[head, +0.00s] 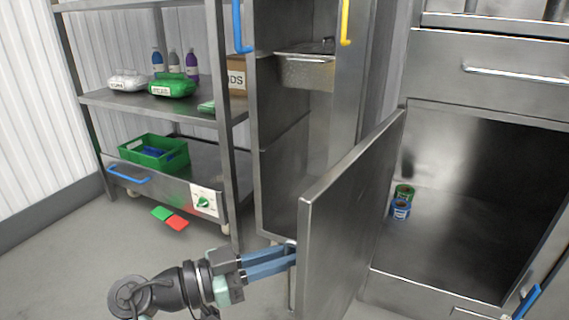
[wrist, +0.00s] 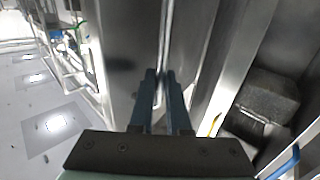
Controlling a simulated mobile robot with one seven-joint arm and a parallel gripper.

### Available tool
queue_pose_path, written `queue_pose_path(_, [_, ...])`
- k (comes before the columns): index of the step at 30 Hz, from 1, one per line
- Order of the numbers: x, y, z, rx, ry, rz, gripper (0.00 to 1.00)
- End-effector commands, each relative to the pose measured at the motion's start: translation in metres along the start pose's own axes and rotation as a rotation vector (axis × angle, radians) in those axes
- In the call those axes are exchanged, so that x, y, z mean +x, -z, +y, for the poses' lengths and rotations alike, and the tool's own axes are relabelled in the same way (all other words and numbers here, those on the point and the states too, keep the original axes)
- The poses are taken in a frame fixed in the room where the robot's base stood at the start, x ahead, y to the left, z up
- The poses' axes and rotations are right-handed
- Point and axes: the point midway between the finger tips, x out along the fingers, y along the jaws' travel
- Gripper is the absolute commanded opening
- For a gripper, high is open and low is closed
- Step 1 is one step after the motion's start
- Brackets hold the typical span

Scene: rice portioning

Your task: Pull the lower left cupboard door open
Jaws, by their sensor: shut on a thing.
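The lower left cupboard door (head: 350,210) stands wide open in the head view, swung out from its hinge edge at the left of the cupboard opening. My gripper (head: 292,252) reaches in from the left to the door's outer face, near its free edge. Its blue fingers are shut on the door handle (head: 292,278), which is mostly hidden behind the fingers and door edge. In the wrist view my gripper (wrist: 160,75) has its fingers close together around a thin upright bar.
Inside the open cupboard (head: 455,235) stand a green can (head: 404,191) and a blue can (head: 400,209). A tall narrow cabinet (head: 280,130) stands behind the door. A steel shelf rack (head: 150,105) with bottles and bags is at left.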

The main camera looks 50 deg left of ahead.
Motion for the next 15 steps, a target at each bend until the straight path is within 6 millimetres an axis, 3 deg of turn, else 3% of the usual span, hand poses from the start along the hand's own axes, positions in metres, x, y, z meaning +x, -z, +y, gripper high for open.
queue_pose_path(13, [0.0054,0.0014,0.0004,0.002,-0.012,0.001,0.0])
queue_pose_path(14, [0.0054,0.0014,0.0004,0.002,-0.012,0.001,0.2])
queue_pose_path(15, [0.0052,0.0012,0.0005,0.002,-0.012,0.001,0.28])
